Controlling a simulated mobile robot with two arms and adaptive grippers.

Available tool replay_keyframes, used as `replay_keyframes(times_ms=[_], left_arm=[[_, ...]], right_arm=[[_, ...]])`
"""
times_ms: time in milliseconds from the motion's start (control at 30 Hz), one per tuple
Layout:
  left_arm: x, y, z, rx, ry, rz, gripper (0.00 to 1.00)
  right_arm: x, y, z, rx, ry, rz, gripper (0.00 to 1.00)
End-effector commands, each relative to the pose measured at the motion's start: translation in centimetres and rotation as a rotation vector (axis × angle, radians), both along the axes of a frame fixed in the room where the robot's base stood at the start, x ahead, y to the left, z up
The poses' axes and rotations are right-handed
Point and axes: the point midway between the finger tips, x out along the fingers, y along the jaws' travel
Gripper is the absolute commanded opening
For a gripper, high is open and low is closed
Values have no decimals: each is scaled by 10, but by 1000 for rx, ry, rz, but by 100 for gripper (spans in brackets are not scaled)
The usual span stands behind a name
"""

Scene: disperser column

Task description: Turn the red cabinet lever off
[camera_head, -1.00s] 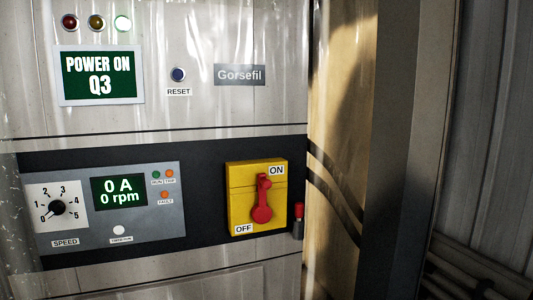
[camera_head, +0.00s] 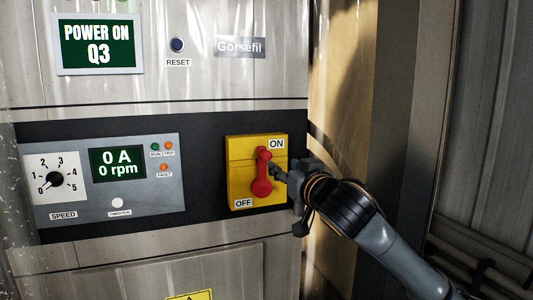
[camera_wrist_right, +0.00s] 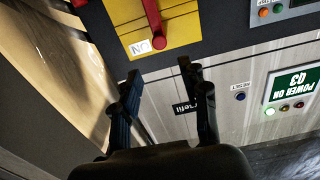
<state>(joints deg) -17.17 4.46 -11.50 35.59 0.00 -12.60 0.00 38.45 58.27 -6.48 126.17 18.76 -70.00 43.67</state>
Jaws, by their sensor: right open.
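The red lever (camera_head: 261,178) sits on a yellow switch plate (camera_head: 238,170) on the cabinet's dark band. It stands upright, its narrow end up beside the ON label; OFF is at the lower left. My right gripper (camera_head: 288,196) is at the plate's right edge, open and empty, with one finger close to the lever; I cannot tell if they touch. In the right wrist view the picture is upside down: the lever (camera_wrist_right: 153,18) and plate (camera_wrist_right: 184,28) lie beyond the open fingers (camera_wrist_right: 160,72). My left gripper is not in view.
Left of the switch is a control panel (camera_head: 133,195) with a speed dial (camera_head: 55,181). A screen (camera_head: 98,45) reads POWER ON Q3, with a RESET button (camera_head: 177,45) beside it. The cabinet's right edge and a dark post (camera_head: 400,110) stand near my right arm.

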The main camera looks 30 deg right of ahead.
Motion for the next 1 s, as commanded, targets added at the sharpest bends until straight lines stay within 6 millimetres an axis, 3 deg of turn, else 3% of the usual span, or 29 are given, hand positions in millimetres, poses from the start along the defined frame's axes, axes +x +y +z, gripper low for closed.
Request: replay_keyframes(times_ms=[600, 800, 1000], left_arm=[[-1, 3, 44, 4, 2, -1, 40], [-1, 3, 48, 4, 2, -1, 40], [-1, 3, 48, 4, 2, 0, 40]], right_arm=[[112, -27, 2, 0, 2, 0, 44], [127, -30, 0, -1, 2, 0, 44], [130, -31, -1, -2, 0, 1, 44]])
